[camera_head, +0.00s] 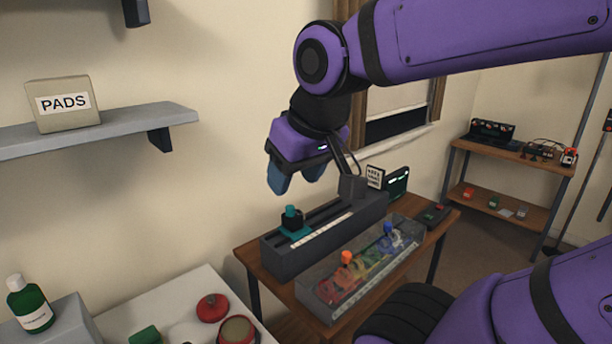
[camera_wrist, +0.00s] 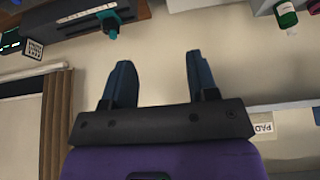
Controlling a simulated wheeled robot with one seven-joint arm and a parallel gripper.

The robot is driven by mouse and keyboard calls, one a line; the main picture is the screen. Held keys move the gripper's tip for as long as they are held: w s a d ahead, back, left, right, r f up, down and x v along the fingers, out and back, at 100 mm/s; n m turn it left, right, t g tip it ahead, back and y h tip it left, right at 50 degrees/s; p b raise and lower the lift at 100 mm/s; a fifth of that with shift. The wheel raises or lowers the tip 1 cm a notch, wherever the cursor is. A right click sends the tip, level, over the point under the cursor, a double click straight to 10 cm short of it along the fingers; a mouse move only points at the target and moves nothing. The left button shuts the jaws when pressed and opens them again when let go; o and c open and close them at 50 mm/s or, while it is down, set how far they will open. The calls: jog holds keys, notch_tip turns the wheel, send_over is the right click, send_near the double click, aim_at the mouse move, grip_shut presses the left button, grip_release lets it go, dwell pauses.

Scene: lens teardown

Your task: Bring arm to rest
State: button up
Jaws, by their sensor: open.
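My gripper (camera_head: 296,178) is at the end of my purple arm, above the wooden table in the head view. Its two blue fingers point down and hold nothing. In the wrist view my gripper (camera_wrist: 160,80) shows its fingers spread apart, with only bare wall between them. Below it in the head view stands a long dark grey bench device (camera_head: 285,262) with a teal and black piece (camera_head: 292,219) on top. The fingers are apart from that piece.
A clear case (camera_head: 330,290) with coloured parts and orange and blue knobs sits on the wooden table (camera_head: 440,222). A shelf (camera_head: 120,127) holds a PADS box (camera_head: 62,104). A green bottle (camera_head: 30,303) stands lower left. A two-tier shelf (camera_head: 510,205) stands at the right.

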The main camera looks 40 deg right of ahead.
jog(key=shift+s+r, duration=0.15)
jog(key=shift+s, duration=1.05)
